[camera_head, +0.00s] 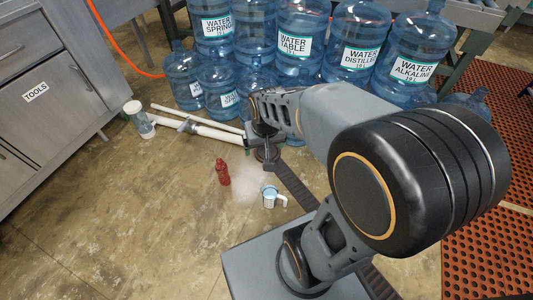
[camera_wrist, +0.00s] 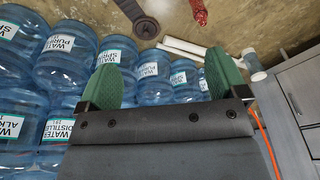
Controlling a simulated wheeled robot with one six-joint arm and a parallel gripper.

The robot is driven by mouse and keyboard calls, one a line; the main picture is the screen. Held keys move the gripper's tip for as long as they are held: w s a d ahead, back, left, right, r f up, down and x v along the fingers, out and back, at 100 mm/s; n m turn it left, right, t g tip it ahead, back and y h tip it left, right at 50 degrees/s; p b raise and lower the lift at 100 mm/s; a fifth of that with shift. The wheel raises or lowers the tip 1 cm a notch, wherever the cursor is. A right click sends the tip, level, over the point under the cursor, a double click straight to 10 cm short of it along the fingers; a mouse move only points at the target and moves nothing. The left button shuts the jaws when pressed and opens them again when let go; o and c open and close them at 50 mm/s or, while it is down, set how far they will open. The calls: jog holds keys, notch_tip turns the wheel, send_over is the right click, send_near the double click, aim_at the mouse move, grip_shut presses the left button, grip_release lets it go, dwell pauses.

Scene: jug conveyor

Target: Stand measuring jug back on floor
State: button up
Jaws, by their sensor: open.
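The measuring jug (camera_head: 270,197) is a small pale blue and white vessel on the floor in the head view. Its handle points right, and it looks roughly upright, though it is too small to be sure of any tilt. It does not show in the wrist view. My gripper (camera_wrist: 163,48) is open and empty, its two green fingers spread apart. In the head view its fingers are not clearly visible near the far end of my arm, which is above and beyond the jug, toward the water bottles.
Large blue water bottles (camera_head: 301,30) crowd the back. A red bottle (camera_head: 222,172) stands left of the jug.

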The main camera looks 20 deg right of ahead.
jog(key=s+a+r+n, duration=0.1)
jog(key=s+a+r, duration=0.1)
jog(key=s, duration=0.4)
jog(key=shift+r+n, duration=0.4)
jog(key=shift+r, duration=0.5)
jog(key=shift+s+t, duration=0.1)
jog(key=shift+t, duration=0.2)
